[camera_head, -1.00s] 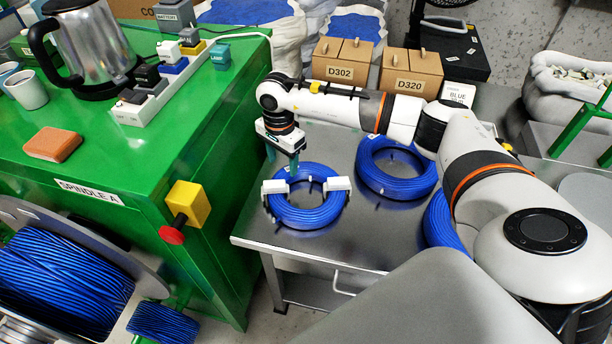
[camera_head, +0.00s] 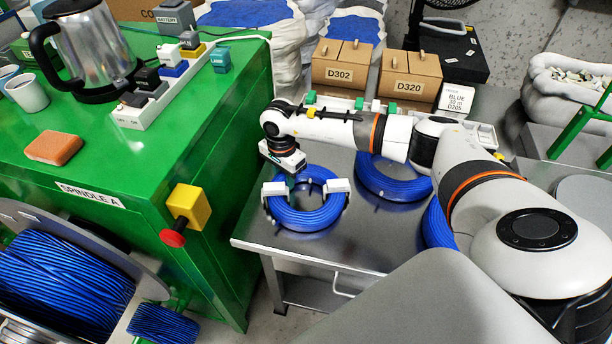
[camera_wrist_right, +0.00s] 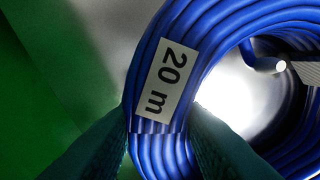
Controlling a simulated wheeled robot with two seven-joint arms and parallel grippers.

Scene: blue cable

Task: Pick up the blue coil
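The blue coil (camera_head: 309,218) lies on the metal table, with white clips at its left and right sides. My right gripper (camera_head: 287,176) is low over its upper left part, pointing down. In the right wrist view the coil (camera_wrist_right: 178,40) carries a white "20 m" label (camera_wrist_right: 165,80). My right gripper (camera_wrist_right: 160,125) has one dark green finger on each side of the coil's ring. The fingers straddle the ring closely; firm contact cannot be made out. My left gripper is not in view.
A second blue coil (camera_head: 391,182) lies behind to the right, and a third (camera_head: 437,225) is partly hidden by my right arm. The green cabinet (camera_head: 195,130) stands left of the metal table (camera_head: 262,243). Boxes D302 (camera_head: 340,66) and D320 (camera_head: 408,75) stand behind.

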